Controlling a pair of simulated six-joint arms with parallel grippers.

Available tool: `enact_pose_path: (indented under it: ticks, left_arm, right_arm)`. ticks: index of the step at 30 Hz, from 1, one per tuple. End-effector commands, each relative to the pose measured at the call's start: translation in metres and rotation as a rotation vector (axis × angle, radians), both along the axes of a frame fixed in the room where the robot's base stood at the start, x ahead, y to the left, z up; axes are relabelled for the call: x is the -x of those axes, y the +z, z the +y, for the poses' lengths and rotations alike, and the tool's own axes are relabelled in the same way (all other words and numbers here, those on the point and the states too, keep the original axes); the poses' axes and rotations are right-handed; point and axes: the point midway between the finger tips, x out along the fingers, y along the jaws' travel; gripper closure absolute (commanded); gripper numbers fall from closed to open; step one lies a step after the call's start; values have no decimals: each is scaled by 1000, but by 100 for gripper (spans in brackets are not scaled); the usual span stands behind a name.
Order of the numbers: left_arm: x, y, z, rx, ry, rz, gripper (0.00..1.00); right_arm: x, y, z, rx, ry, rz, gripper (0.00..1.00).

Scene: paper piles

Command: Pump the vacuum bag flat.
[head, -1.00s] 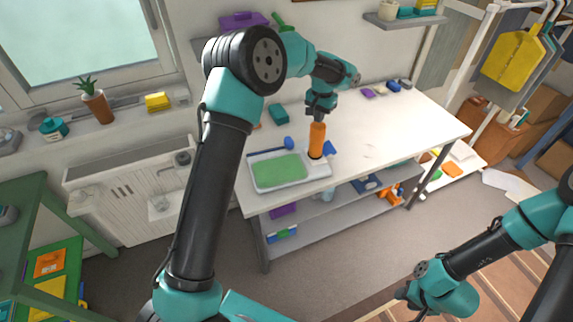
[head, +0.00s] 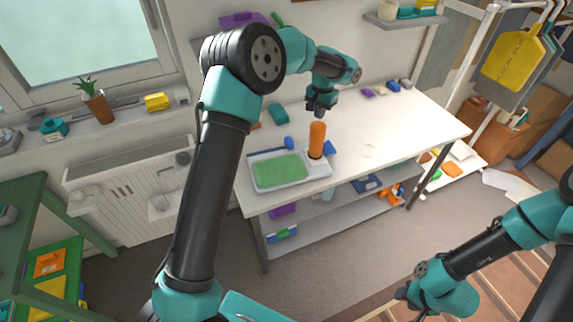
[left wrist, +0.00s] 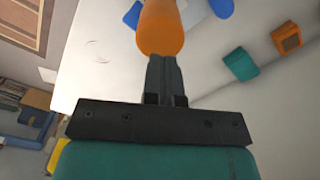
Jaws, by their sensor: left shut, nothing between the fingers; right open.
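The vacuum bag is a flat-looking green rectangle (head: 280,168) in a pale tray (head: 291,186) on the white table. An orange pump handle (head: 317,134) stands upright at the tray's right end. My left gripper (head: 319,113) is shut and empty just above the handle top, with a small gap in the head view. In the left wrist view, the shut fingers (left wrist: 162,62) point at the orange handle (left wrist: 160,28) and overlap its near end. My right arm shows at the lower right of the head view; its fingers cannot be seen.
A blue-headed tool (head: 289,143) lies along the tray's back edge. A blue piece (head: 329,148) sits beside the pump. A teal box (head: 278,114) stands farther back, and small items line the table's back. The right part of the white table (head: 400,130) is clear.

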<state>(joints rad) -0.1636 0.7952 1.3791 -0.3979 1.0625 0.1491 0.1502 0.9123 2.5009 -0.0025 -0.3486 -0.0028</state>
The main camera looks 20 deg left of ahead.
Motion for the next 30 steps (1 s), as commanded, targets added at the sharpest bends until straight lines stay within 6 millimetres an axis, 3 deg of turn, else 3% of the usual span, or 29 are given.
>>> enact_pose_path:
  ticks: [18, 30]
  left_arm:
    - [0, 47, 0, 0, 0, -1, 100]
    - [0, 49, 0, 0, 0, 0, 100]
  right_arm:
    - [0, 0, 0, 0, 0, 0, 57]
    - [0, 0, 0, 0, 0, 0, 57]
